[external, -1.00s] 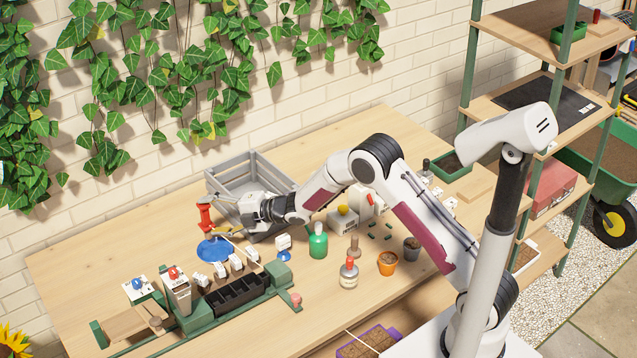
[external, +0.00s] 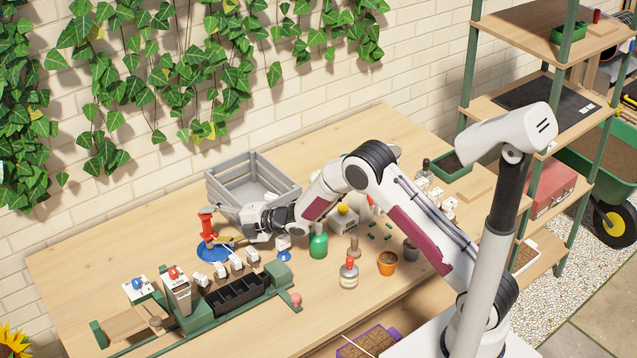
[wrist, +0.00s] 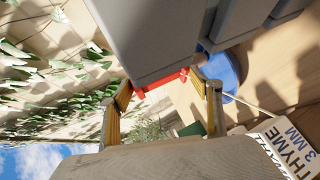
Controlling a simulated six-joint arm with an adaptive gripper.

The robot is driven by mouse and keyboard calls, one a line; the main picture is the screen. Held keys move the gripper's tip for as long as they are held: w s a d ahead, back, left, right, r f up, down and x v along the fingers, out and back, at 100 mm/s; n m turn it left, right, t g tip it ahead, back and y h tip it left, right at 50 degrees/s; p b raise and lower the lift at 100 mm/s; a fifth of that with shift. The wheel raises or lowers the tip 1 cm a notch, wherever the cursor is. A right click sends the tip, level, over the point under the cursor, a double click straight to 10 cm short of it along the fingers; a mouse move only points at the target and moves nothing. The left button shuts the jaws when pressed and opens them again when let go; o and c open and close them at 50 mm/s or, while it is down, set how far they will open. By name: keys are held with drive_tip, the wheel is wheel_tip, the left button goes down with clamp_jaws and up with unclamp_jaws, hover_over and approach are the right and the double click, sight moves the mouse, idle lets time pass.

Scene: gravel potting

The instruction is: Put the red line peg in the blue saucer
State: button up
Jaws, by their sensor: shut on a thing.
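The red line peg (external: 207,224) stands roughly upright over the blue saucer (external: 213,252) at the left of the bench. My gripper (external: 224,238) is shut on the red line peg, coming at it from the right. In the wrist view, part of the red peg (wrist: 160,83) shows between the two yellowish fingers of my gripper (wrist: 164,88). The blue saucer (wrist: 230,72) shows there behind the right finger. I cannot tell whether the peg's lower end touches the saucer.
A grey slatted crate (external: 228,183) stands behind my gripper. White labelled blocks (external: 220,270) and a black tray (external: 238,292) lie in front of the saucer. A green bottle (external: 318,242) stands to the right. A THYME label (wrist: 285,135) is near in the wrist view.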

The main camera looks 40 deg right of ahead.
drive_tip(key=shift+f, duration=0.1)
drive_tip(key=o, duration=1.1)
drive_tip(key=shift+s+d+r, duration=0.3)
drive_tip(key=shift+s+r, duration=0.05)
drive_tip(key=shift+r, duration=1)
drive_tip(key=shift+s+d+r, duration=0.25)
drive_tip(key=shift+s+r, duration=0.15)
drive_tip(key=shift+r, duration=1)
drive_tip(key=shift+s+d+r, duration=0.3)
drive_tip(key=shift+s+r, duration=0.05)
drive_tip(key=shift+r, duration=1)
